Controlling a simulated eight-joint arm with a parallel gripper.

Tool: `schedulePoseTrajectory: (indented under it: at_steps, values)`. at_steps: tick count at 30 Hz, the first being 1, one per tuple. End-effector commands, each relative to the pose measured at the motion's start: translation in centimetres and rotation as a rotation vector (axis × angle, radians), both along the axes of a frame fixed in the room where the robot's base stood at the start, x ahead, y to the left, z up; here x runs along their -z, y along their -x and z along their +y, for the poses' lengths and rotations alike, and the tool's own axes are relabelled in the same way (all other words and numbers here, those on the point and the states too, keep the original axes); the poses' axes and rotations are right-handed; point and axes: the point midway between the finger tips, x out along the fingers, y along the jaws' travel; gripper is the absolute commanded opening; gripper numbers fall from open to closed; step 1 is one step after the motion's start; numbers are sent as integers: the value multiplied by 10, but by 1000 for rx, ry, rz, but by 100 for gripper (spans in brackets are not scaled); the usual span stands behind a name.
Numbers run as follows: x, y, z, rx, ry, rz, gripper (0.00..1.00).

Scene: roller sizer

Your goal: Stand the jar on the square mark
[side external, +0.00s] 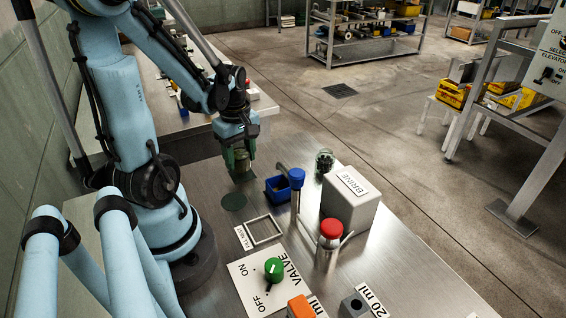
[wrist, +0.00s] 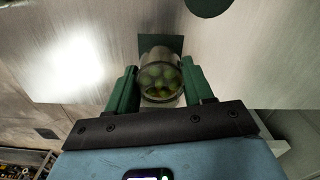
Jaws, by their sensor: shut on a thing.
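My gripper (side external: 237,150) is shut on a glass jar (wrist: 160,82) of round green things, with one green finger on each side of it. In the side view the jar (side external: 241,160) hangs upright or nearly so between the fingers. A dark green square mark (wrist: 160,42) shows just beyond the jar in the wrist view, partly hidden by it. In the side view the square mark (side external: 243,177) is right below the jar. I cannot tell whether the jar's base touches the table. A dark green round mark (side external: 232,201) lies nearer the camera.
A blue bin (side external: 278,188), another jar (side external: 324,163), a grey BRINE box (side external: 349,204) and a red-topped dispenser (side external: 330,232) stand right of the marks. A square frame (side external: 264,229) and the valve panel (side external: 262,285) lie toward the front.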

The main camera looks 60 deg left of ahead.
Motion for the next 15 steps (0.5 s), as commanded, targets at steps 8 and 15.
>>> schedulePoseTrajectory:
  at_steps: [8, 15]
  values:
    - [19, 0, 0, 0, 0, 0, 18]
    - [20, 0, 0, 0, 0, 0, 18]
